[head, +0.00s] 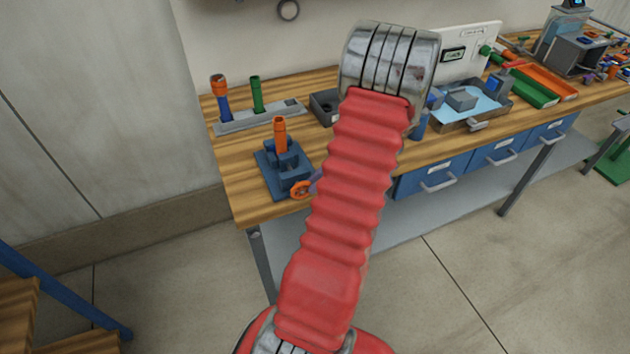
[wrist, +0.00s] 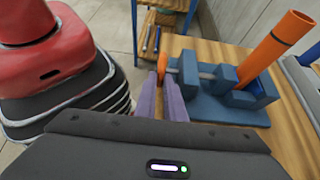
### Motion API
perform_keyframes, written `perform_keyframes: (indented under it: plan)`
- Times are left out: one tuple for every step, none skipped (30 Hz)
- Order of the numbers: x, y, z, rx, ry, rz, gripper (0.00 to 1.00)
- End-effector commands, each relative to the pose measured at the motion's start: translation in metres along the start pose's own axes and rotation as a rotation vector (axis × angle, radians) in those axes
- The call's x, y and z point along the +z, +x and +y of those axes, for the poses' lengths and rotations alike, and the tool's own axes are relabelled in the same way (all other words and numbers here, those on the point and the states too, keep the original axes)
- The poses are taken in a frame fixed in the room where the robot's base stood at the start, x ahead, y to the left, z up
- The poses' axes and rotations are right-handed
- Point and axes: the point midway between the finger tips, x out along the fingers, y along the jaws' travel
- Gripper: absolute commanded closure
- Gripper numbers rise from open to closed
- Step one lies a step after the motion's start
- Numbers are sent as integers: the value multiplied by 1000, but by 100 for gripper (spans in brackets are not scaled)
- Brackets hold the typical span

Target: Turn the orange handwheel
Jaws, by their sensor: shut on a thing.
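The orange handwheel (head: 300,190) is on the front of a blue vise (head: 272,179) at the left end of the wooden bench. In the wrist view the handwheel (wrist: 162,66) shows nearly edge-on at the end of a grey screw. My gripper (wrist: 164,84) has purple fingers, and their tips are shut on the handwheel's rim. The fingers cover part of the wheel. In the head view my arm hides most of the gripper; only a bit of purple shows beside the wheel. An orange tube (head: 280,132) stands upright in the vise, and it also shows in the wrist view (wrist: 274,48).
A grey rack (head: 262,117) behind the vise holds a blue-and-orange tube (head: 221,98) and a green tube (head: 257,94). A tray with blue content (head: 478,112) stands further right. Blue drawers (head: 440,174) hang under the bench. The floor in front is clear.

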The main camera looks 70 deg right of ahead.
Motion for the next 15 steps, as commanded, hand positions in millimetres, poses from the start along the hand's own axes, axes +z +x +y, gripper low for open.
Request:
perform_keyframes:
  plan:
    - [-5,-1,0,-2,2,-26,100]
    - [-6,0,0,-3,3,-44,100]
    - [-7,0,0,-2,3,-69,100]
    - [-8,0,0,-2,3,-84,100]
    - [-8,1,0,-1,3,-101,100]
    - [-9,1,0,-2,2,-119,100]
    - [-10,1,0,-2,1,-133,100]
    - [-10,1,0,-2,1,-146,100]
    - [-11,2,0,-3,2,-161,100]
    - [-11,2,0,-3,2,-170,100]
    - [-11,2,0,-2,2,-179,100]
    - [-12,2,0,-2,2,-190,100]
    - [-12,2,0,-2,2,-196,100]
    - [-12,2,0,-2,2,-201,100]
    - [-12,2,0,-3,2,-207,100]
